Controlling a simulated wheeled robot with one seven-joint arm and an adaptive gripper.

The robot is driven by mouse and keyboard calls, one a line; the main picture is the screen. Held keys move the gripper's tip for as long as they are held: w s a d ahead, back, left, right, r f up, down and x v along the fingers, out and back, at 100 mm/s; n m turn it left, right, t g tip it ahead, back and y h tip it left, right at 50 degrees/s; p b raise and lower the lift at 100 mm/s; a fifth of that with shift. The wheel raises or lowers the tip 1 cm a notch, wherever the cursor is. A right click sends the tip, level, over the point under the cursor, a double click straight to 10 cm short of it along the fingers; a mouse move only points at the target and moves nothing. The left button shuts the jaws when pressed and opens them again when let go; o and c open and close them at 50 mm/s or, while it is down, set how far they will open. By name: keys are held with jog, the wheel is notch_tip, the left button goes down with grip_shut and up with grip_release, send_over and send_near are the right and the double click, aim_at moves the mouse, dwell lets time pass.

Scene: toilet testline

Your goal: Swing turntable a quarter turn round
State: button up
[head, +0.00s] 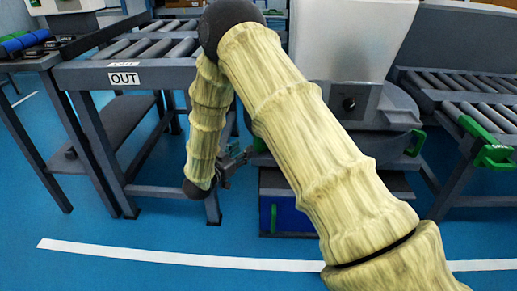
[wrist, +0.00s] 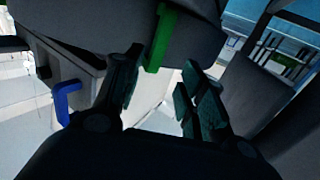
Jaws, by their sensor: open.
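The turntable (head: 398,116) is a grey round-edged platform behind my arm, with a large white object (head: 350,40) on top. A green handle (head: 415,143) sticks out from its right side. My gripper (head: 240,158) is at the turntable's left side in the head view, small and partly dark. In the wrist view, my gripper (wrist: 162,78) is open. A green handle (wrist: 160,38) hangs from the dark grey turntable edge (wrist: 205,42) and shows between the fingers, near their tips. I cannot tell whether either finger touches it. My arm hides much of the turntable front.
A roller conveyor marked OUT (head: 125,77) stands left, close to my gripper. Another roller conveyor (head: 470,95) with green handles (head: 492,156) stands right. A blue box (head: 292,216) is below the turntable. A blue handle (wrist: 66,100) shows in the wrist view. The front floor is clear.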

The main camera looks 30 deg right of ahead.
aim_at(257, 146)
jog(key=shift+m+g+h, duration=0.5)
jog(key=b+x, duration=0.6)
jog(key=x, duration=0.4)
jog(key=shift+w+a, duration=0.15)
jog(key=shift+w+d+r, duration=0.15)
jog(key=shift+w+d, duration=0.1)
jog(key=shift+d, duration=0.3)
grip_shut()
